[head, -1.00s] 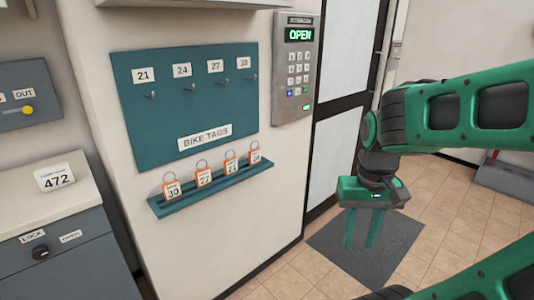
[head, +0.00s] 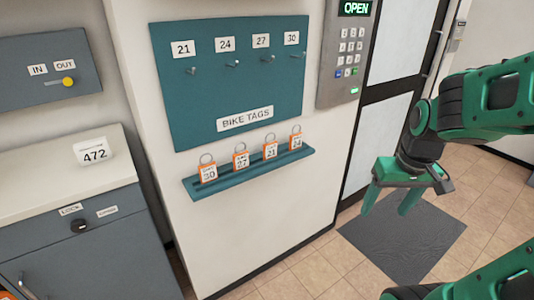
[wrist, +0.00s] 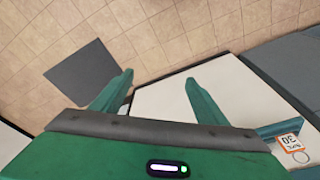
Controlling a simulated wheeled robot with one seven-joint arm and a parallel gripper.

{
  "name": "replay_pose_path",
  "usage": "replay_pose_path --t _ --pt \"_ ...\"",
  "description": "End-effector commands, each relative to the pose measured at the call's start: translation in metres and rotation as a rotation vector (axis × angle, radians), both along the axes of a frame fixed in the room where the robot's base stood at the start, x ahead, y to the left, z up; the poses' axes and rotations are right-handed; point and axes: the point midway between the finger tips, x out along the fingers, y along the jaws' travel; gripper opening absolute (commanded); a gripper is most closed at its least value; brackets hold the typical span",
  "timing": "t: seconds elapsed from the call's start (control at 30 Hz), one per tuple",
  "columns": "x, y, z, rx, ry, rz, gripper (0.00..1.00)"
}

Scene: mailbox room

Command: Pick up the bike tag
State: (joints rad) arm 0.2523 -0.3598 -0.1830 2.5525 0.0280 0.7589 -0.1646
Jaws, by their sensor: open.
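Several orange-edged bike tags with ring tops stand in a row on a teal ledge (head: 250,174) below the teal board (head: 228,80). From left to right they are tag 30 (head: 208,173), tag 27 (head: 240,161), tag 21 (head: 270,151) and tag 24 (head: 296,141). My gripper (head: 390,204) is open and empty, fingers pointing down, in the air to the right of the ledge. In the wrist view, my gripper's fingertips (wrist: 158,78) are apart, and tag 30 (wrist: 292,142) shows at the lower right, outside the fingers.
The board has empty hooks labelled 21, 24, 27 and 30. A keypad (head: 347,50) reading OPEN hangs right of it. A grey cabinet (head: 90,245) with a 472 sign (head: 94,151) stands at left. A dark mat (head: 405,240) lies on the open tiled floor.

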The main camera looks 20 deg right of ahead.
Motion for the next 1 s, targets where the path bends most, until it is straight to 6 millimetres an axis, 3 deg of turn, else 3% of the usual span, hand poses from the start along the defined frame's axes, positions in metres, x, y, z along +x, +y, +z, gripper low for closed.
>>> replay_pose_path --t 0.1,0.2,0.4,0.5,0.7,1.0 --pt "0.070 0.016 -0.018 -0.018 -0.141 0.197 0.67" --pt "0.126 0.038 -0.029 -0.020 -0.280 0.342 0.67" --pt "0.223 0.093 -0.037 0.000 -0.590 0.537 0.67" --pt "0.258 0.115 -0.033 0.010 -0.738 0.572 0.67" --pt "0.299 0.136 -0.022 0.011 -0.942 0.560 0.67" --pt "0.330 0.147 -0.024 0.006 -1.016 0.542 0.67"
